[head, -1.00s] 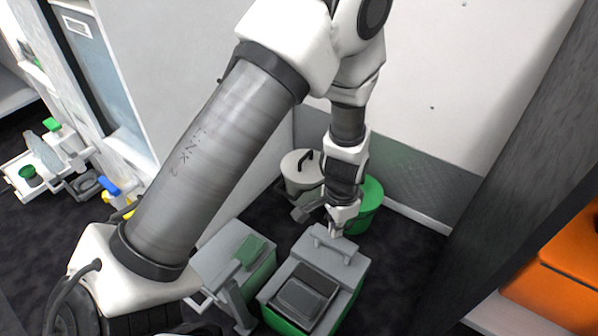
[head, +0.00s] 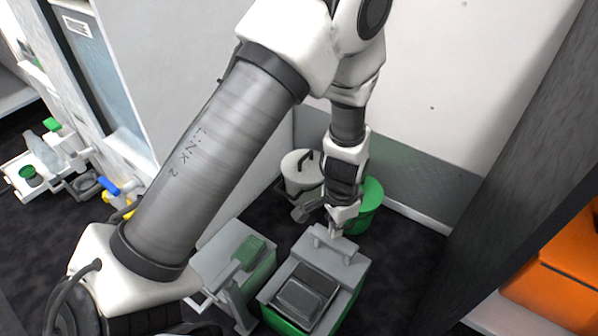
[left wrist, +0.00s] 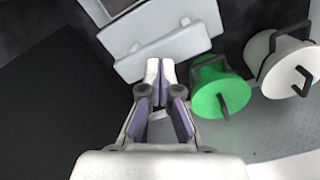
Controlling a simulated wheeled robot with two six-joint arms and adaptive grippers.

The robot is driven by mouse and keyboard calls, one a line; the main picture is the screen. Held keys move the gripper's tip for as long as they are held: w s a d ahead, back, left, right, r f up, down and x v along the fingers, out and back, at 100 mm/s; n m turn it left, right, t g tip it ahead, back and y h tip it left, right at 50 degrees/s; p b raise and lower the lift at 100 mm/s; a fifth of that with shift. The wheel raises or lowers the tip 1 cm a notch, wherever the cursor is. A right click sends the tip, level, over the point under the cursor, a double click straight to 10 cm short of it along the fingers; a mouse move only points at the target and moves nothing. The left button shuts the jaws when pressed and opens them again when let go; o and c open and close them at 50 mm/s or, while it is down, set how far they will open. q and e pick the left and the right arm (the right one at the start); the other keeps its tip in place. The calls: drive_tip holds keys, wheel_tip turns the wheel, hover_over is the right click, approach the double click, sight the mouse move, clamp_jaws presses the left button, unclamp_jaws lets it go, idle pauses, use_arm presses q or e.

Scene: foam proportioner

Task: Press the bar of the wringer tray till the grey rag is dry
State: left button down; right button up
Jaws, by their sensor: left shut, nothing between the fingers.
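The wringer tray (head: 346,277) is a grey tray on a green base at the bottom middle of the head view. Its raised grey bar (head: 334,246) runs along the far edge. A dark grey pad, probably the grey rag (head: 301,294), lies in the tray's near part. My left gripper (head: 338,230) is shut and empty, pointing down right at the bar; whether it touches is hard to tell. In the left wrist view the closed fingertips (left wrist: 161,66) lie at the edge of the grey tray (left wrist: 165,22). My right gripper is not in view.
A green lidded bucket (head: 370,202) and a white lidded pot (head: 298,170) stand just behind the gripper. A dark panel (head: 505,150) and orange box (head: 560,270) bound the right.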

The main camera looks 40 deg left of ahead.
use_arm(q)
drive_tip(key=shift+f+b, duration=1.45)
drive_tip(key=shift+f, duration=1.05)
drive_tip(key=shift+r+p, duration=0.35)
wheel_tip(320, 180, up, 3)
drive_tip(key=p, duration=0.2)
drive_tip(key=shift+f+p, duration=0.2)
drive_tip(key=shift+p, duration=0.1)
wheel_tip(320, 180, up, 7)
drive_tip(key=p, duration=0.6)
drive_tip(key=shift+p, duration=0.4)
drive_tip(key=shift+f, duration=0.1)
